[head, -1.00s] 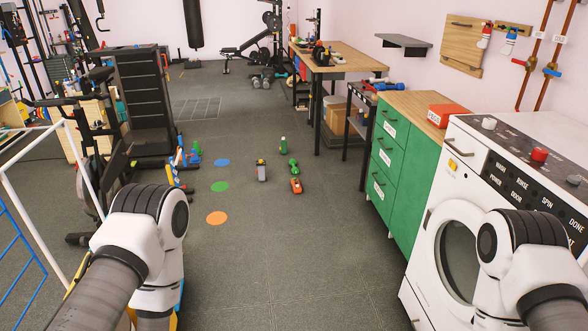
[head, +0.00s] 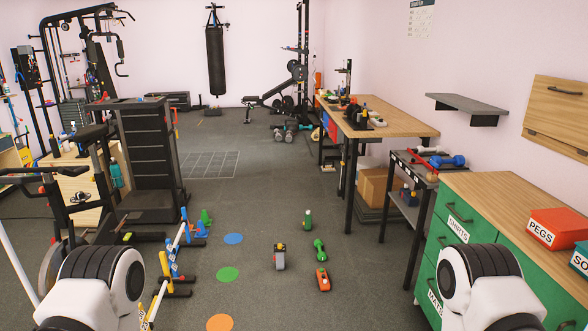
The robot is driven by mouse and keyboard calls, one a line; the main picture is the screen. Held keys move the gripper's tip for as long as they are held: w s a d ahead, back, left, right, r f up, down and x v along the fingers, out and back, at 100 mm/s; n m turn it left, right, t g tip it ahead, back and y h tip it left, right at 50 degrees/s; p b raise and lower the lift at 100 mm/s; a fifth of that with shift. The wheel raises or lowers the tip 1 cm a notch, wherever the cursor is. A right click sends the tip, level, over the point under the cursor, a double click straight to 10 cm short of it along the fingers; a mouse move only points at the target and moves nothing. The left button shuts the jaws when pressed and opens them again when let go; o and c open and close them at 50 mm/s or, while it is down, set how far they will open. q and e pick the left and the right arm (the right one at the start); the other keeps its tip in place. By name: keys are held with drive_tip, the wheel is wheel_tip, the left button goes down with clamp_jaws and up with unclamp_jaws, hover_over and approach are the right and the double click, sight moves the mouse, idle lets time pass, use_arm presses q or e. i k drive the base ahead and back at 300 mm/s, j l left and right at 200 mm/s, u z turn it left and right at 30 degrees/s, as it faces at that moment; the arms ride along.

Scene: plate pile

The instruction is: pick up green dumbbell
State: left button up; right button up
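A small green two-lobed object that looks like a green dumbbell (head: 319,250) lies on the grey floor in the middle of the head view. It lies between a small green bottle-like item (head: 307,220) behind it and an orange toy-like item (head: 322,280) in front. Both my arms show at the lower left and lower right corners. Neither gripper shows in the view, so whether they are open or shut is hidden.
A dark-grey item (head: 279,256) stands left of the green object. Blue, green and orange floor discs lie further left, beside low striped hurdles (head: 170,262). The green cabinet (head: 465,227) and a dark side table (head: 405,182) with a blue dumbbell (head: 446,161) flank the right. The central floor is mostly clear.

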sight(322, 255)
drive_tip(key=i, duration=0.7)
drive_tip(key=i+z, duration=0.15)
drive_tip(key=i, duration=0.55)
drive_tip(key=i+j, duration=0.15)
drive_tip(key=i, duration=0.55)
drive_tip(key=i+j+z, duration=0.1)
drive_tip(key=i, duration=0.55)
drive_tip(key=i+j+z, duration=0.2)
drive_tip(key=i+z, duration=0.2)
drive_tip(key=i+j+z, duration=0.4)
drive_tip(key=i, duration=0.15)
drive_tip(key=i+j+z, duration=0.45)
